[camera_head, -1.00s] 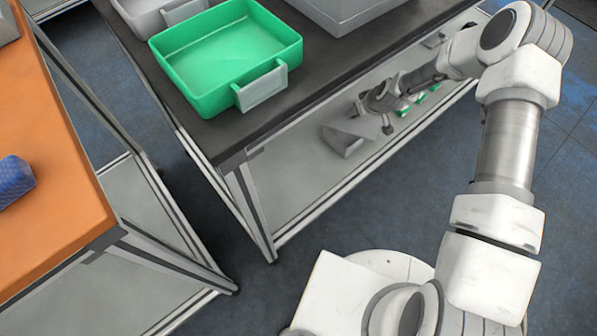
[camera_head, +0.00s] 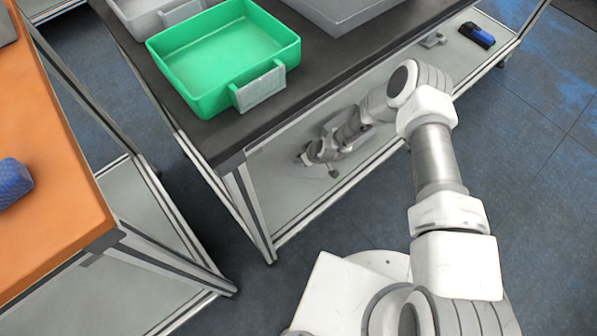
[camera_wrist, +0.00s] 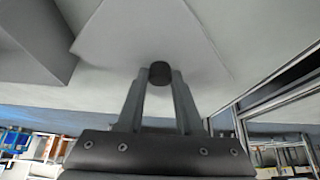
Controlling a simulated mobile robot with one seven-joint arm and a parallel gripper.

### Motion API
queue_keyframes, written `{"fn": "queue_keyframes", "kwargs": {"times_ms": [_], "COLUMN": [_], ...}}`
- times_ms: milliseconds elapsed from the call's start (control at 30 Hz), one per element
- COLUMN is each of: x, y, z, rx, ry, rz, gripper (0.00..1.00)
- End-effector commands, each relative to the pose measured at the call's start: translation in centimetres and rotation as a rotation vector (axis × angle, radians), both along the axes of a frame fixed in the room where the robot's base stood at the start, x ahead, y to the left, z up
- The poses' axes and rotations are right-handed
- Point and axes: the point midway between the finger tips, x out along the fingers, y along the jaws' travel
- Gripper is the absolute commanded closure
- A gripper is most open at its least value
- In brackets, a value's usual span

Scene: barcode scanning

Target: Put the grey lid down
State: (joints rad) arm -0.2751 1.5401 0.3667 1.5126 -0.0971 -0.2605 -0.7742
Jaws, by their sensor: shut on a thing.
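My gripper (camera_wrist: 160,105) shows in the wrist view with its two fingers closed on a dark round knob (camera_wrist: 159,73). The knob belongs to a pale grey lid (camera_wrist: 150,35), which spreads out beyond the fingertips. In the head view my gripper (camera_head: 308,156) is under the dark tabletop, over the lower shelf (camera_head: 272,190). The lid cannot be made out in the head view. I cannot tell whether the lid touches the shelf.
A green bin (camera_head: 217,104) and grey bins stand on the dark tabletop (camera_head: 255,118) above my arm. A blue and black object (camera_head: 477,35) lies at the shelf's far right. A grey block shape (camera_wrist: 35,40) is beside the lid. Table frame bars (camera_head: 250,215) edge the shelf.

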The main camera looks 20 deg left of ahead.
Motion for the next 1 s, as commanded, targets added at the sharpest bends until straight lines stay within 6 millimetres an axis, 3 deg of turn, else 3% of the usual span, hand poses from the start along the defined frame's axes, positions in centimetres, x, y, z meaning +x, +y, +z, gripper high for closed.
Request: {"fn": "queue_keyframes", "kwargs": {"times_ms": [200, 333, 533, 967, 1000], "x": [-2.5, -2.8, -2.7, -2.7, -2.7], "y": [0.4, 0.4, 0.4, 0.4, 0.4], "z": [-1.6, -2.5, -5.5, -6.0, -5.9], "rx": [-0.001, 0.000, 0.000, -0.001, -0.001], "ry": [-0.001, 0.000, 0.000, -0.001, -0.001], "rz": [0.000, -0.001, -0.004, -0.002, -0.002], "gripper": [1.00, 1.00, 1.00, 1.00, 0.58]}}
